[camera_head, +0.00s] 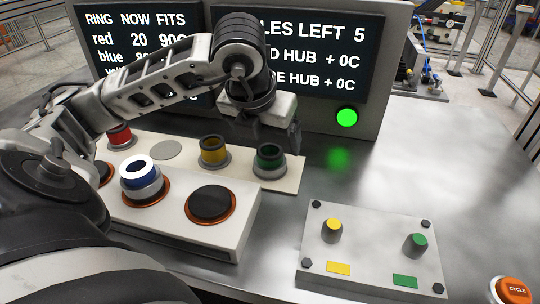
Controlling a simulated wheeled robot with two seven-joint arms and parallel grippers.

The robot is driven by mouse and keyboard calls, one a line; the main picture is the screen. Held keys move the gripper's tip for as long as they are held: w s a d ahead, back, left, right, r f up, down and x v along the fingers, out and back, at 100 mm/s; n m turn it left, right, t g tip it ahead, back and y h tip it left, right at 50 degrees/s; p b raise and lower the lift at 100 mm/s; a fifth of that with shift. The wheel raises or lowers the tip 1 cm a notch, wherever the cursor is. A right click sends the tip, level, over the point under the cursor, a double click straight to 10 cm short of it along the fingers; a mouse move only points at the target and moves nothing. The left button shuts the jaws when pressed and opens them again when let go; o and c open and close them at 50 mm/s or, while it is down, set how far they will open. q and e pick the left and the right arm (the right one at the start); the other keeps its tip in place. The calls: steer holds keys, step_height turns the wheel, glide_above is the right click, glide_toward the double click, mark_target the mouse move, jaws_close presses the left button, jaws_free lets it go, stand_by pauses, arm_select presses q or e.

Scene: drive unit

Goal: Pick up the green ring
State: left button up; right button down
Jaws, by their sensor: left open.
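The green ring (270,156) sits upright on a holder at the right end of a pale rack plate (284,184). My left gripper (268,136) is open just above and around the green ring's top. One finger shows on the ring's right; the other is partly hidden by the wrist. I cannot tell whether the fingers touch the ring. The yellow ring (213,150) stands left of it, and the red ring (120,135) is at the far left, partly behind my arm. A blue ring (141,171) with a bright white inside is on the nearer block. My right gripper is not in view.
The nearer block (228,238) has a dark orange-rimmed disc (211,204). A screen panel (303,50) with a lit green lamp (347,117) stands close behind. A plate with yellow and green knobs (374,245) and a cycle button (515,291) are at right.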

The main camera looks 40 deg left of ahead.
mark_target(270, 152)
arm_select(q)
steer(key=x, duration=0.5)
steer(key=shift+s+a+f, duration=0.1)
steer(key=shift+f, duration=0.15)
steer(key=shift+r, duration=0.1)
steer(key=c, duration=1.4)
